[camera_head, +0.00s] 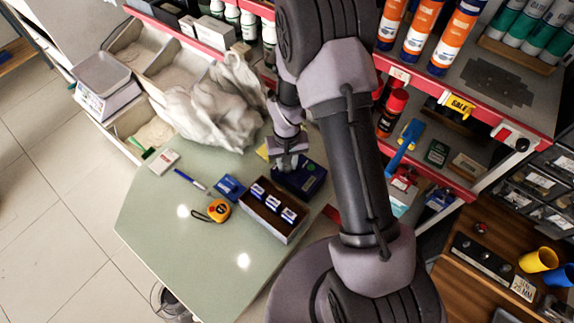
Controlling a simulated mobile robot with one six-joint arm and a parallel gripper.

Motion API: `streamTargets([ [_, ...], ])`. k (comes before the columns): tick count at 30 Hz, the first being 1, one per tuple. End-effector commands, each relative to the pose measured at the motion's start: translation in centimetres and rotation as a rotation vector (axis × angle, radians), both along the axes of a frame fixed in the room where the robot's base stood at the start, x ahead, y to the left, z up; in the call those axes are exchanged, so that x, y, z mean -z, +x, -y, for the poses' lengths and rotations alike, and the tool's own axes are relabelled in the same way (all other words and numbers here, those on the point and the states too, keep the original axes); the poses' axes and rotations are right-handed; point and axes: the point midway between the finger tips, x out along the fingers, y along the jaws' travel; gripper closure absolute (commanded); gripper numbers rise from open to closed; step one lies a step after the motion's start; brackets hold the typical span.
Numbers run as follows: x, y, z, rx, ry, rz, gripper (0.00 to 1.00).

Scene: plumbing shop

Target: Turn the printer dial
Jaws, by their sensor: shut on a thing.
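A small dark blue box-shaped device, which looks like the printer (310,184), sits at the back right of the pale green counter (160,215). My gripper (287,168) points down over its back left part, with the jaws shut at its top. The dial is hidden by the jaws and too small to make out, so its turn angle cannot be told. My arm covers what lies to the right of the printer.
A brown box with several blue-white packs (285,232) stands in front of the printer. A blue pack (230,187), an orange tape measure (218,210), and a blue pen (190,180) lie to the left. Crumpled plastic bags (215,110) are behind. The counter's front left is clear.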

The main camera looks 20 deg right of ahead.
Motion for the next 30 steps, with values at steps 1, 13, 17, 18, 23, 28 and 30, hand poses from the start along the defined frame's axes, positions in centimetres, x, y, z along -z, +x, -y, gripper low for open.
streamTargets([
  [1,0.21,0.03,0.00,0.034,0.000,0.001,1.00],
  [13,0.09,0.04,0.00,0.273,0.000,0.001,1.00],
  [17,0.05,0.04,0.00,0.312,0.000,0.001,1.00],
  [18,0.03,0.03,0.00,0.322,0.000,0.001,1.00],
  [23,-0.01,0.03,0.00,0.342,0.000,0.001,1.00],
  [28,-0.04,0.04,0.00,0.347,0.000,0.001,1.00],
  [30,-0.04,0.03,0.00,0.347,0.000,0.001,1.00],
])
